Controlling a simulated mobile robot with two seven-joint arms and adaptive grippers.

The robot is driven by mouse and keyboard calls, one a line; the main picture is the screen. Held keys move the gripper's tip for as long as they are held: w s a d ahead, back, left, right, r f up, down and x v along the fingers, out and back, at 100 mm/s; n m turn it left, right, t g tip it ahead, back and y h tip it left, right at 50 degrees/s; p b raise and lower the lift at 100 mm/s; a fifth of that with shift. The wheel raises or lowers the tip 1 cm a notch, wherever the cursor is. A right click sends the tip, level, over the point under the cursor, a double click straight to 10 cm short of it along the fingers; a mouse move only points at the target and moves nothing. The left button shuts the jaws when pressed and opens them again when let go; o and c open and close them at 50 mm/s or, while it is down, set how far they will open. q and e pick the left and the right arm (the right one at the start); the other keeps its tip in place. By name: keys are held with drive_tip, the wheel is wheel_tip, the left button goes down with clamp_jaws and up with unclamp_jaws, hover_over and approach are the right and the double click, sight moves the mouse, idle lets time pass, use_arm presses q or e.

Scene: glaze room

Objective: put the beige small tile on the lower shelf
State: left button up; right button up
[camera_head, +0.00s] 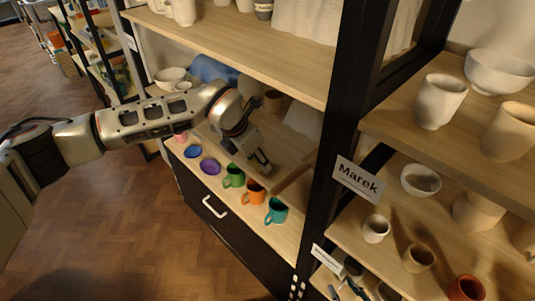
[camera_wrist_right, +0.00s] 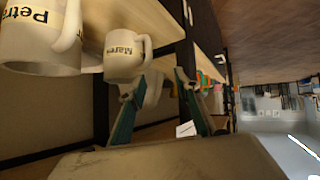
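I cannot make out the beige small tile in either view.
Orange (camera_head: 254,193), green (camera_head: 234,177) and teal (camera_head: 276,211) mugs line the board's front edge. A dark post and a "Marek" sign (camera_head: 358,179) stand to the right. White mugs (camera_wrist_right: 125,55) are close in the right wrist view. The floor (camera_head: 130,215) in front looks clear.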

use_arm(q)
drive_tip(key=w+d, duration=0.3)
drive_tip(key=shift+b, duration=0.3)
drive_tip(key=shift+f, duration=0.25)
use_arm(e)
drive_tip(key=shift+w+a+r, duration=0.2)
drive_tip(key=shift+a+r, duration=0.15)
drive_tip(key=shift+a, duration=0.05)
use_arm(q)
drive_tip(key=shift+f, duration=0.1)
use_arm(e)
drive_tip(key=shift+f, duration=0.15)
use_arm(q)
drive_tip(key=o, duration=1.2)
